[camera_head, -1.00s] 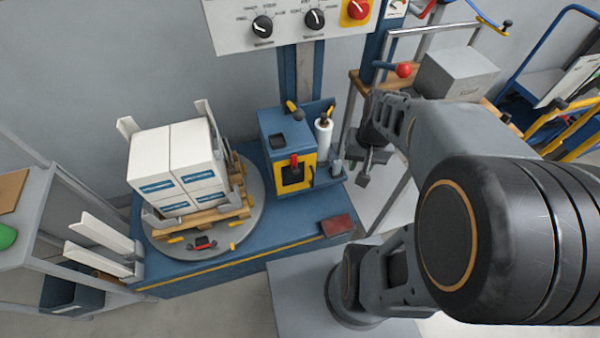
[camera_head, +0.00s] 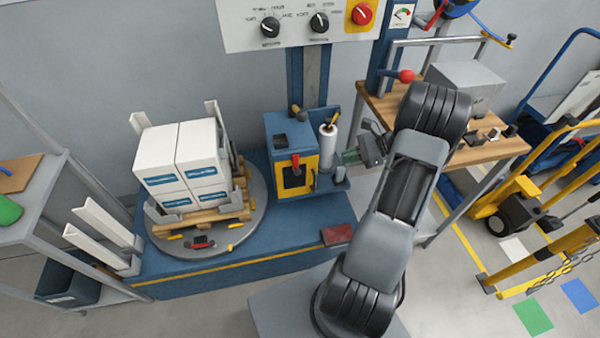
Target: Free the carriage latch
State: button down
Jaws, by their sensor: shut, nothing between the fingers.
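The film carriage (camera_head: 284,133) is a blue box with a yellow-framed front, low on the blue mast (camera_head: 316,80). A red handle (camera_head: 295,161) sits on its front, and a dark knob with a yellowish lever (camera_head: 296,111) is on top. I cannot tell for sure which of these is the latch. A white film roll (camera_head: 327,146) stands upright at the carriage's right side. My gripper (camera_head: 350,157) is just right of the roll, pointing left toward it, shut and empty. The fingertips are small here, and I cannot tell whether they touch anything.
White boxes (camera_head: 178,160) stand on a pallet on the round turntable (camera_head: 255,222), left of the carriage. A control panel (camera_head: 296,22) hangs above. A wooden-topped bench (camera_head: 490,150) with a grey box (camera_head: 468,85) is right, behind my arm. Yellow-framed equipment stands farther right.

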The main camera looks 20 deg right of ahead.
jog(key=shift+a, duration=0.25)
send_near(296, 165)
jog(key=a+f, duration=0.4)
jog(key=a, duration=0.1)
jog(key=shift+w+a, duration=0.2)
jog(key=shift+a, duration=0.15)
jog(key=shift+f, duration=0.1)
